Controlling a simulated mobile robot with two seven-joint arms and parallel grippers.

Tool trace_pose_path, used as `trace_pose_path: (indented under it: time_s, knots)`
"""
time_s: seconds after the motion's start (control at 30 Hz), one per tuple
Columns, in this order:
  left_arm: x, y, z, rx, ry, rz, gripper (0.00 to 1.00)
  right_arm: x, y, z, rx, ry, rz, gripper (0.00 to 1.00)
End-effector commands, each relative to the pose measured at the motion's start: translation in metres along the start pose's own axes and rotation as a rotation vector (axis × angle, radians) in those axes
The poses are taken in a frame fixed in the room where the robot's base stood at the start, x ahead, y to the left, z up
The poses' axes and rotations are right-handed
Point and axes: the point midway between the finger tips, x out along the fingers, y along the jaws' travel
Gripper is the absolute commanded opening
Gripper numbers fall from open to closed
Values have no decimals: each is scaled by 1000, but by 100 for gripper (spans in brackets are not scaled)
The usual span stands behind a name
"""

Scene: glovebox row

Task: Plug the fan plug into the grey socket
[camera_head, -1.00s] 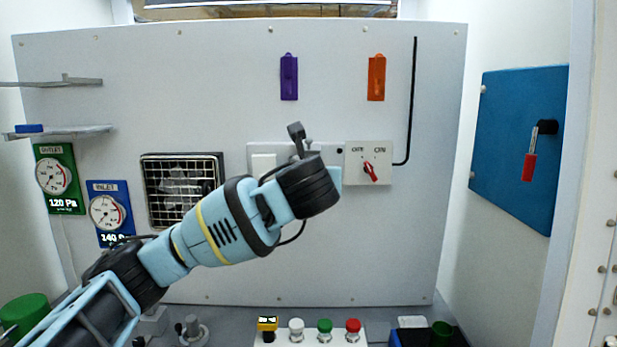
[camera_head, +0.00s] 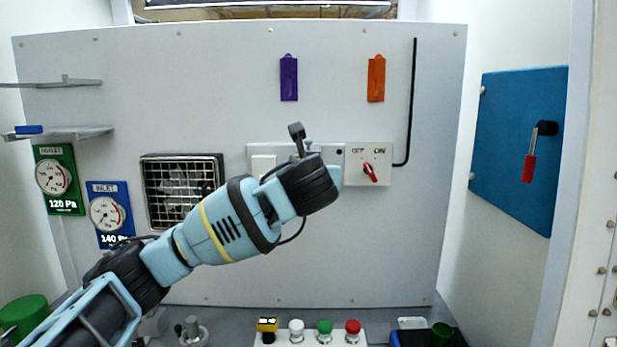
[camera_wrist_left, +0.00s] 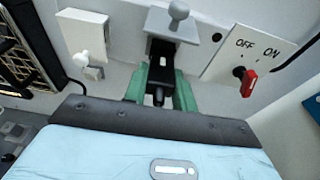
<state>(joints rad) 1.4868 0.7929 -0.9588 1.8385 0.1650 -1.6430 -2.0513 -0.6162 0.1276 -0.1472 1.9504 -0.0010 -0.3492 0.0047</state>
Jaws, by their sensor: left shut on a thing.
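My left gripper (camera_wrist_left: 161,78) has green fingers shut on the dark fan plug (camera_wrist_left: 158,97), seen in the left wrist view. The grey socket (camera_wrist_left: 172,24) is straight beyond the fingertips, with its raised grey flap and round knob above a dark opening. The plug's front end is at or close to this opening; I cannot tell whether it is inside. In the head view the raised flap (camera_head: 297,132) shows above my wrist, which hides the plug and fingers. The fan (camera_head: 183,190) sits behind a grille on the left of the panel. My right gripper is out of view.
A white-lidded socket (camera_wrist_left: 83,33) is left of the grey one. The OFF/ON switch (camera_head: 369,164) with a red knob is close on the right. A button row (camera_head: 310,330) stands below. The lower right panel is clear.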

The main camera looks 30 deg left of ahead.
Motion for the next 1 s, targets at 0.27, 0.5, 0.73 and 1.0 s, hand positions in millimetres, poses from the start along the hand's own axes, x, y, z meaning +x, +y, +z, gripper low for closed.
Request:
trace_pose_path:
  time_s: [0.27, 0.5, 0.73, 1.0]
  knots:
    - [6, 0, 2, -1, -1, 0, 0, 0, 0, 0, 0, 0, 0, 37]
    - [11, 0, 2, -1, -1, 1, 0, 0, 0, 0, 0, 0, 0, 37]
    - [14, 0, 4, -1, -2, 0, 0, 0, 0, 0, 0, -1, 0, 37]
    - [14, 0, 3, -1, -2, 0, 52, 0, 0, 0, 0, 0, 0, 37]
